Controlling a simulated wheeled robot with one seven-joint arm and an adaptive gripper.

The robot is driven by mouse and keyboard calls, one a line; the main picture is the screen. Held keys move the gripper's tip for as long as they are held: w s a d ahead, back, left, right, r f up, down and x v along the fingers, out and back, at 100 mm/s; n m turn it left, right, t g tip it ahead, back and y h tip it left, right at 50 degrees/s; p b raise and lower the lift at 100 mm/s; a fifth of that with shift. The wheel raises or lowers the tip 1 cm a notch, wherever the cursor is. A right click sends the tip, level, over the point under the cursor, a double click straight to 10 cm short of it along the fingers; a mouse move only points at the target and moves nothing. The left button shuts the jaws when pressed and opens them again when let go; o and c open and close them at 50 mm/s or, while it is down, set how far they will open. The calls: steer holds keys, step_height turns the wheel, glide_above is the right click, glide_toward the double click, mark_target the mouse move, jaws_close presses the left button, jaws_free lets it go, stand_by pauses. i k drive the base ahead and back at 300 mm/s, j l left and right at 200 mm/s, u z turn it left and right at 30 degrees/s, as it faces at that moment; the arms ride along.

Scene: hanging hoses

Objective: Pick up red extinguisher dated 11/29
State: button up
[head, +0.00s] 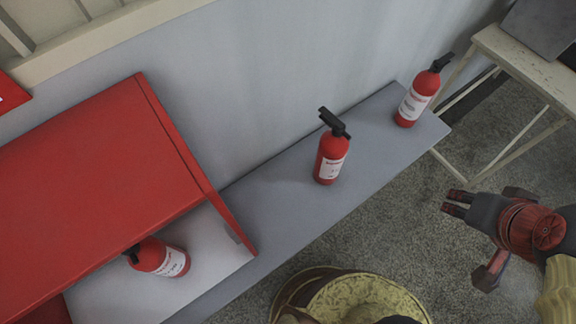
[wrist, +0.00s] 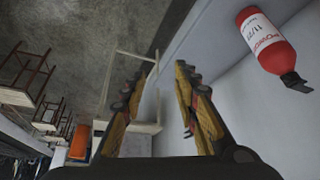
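Three red extinguishers show in the head view. One stands mid-shelf (head: 331,158), one stands at the shelf's right end (head: 410,106), and one sits in the red cabinet's opening (head: 160,258). Their label dates are too small to read there. In the wrist view, a red extinguisher (wrist: 266,42) at upper right has a white label starting "11/"; I cannot read the rest surely. A small red patch sits partly hidden behind the right finger. My gripper (head: 455,203) is off the shelf's front at right. In the wrist view it (wrist: 167,65) is open and empty.
A grey shelf (head: 275,215) runs along the pale wall, with the red cabinet (head: 90,185) at its left. A cream table (head: 535,75) stands at upper right. A round yellow-topped object (head: 365,300) is at the bottom. The shelf between the extinguishers is clear.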

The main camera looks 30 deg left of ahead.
mark_target(334, 143)
steer(key=k+u, duration=0.1)
steer(key=u, duration=1.05)
steer(key=k+l+u, duration=0.1)
steer(key=l, duration=0.35)
steer(key=k+l+u, duration=0.15)
steer(key=l, duration=0.25)
steer(key=k+l+u, duration=0.1)
steer(key=l, duration=0.35)
steer(key=k+l+u, duration=0.1)
steer(key=l, duration=0.3)
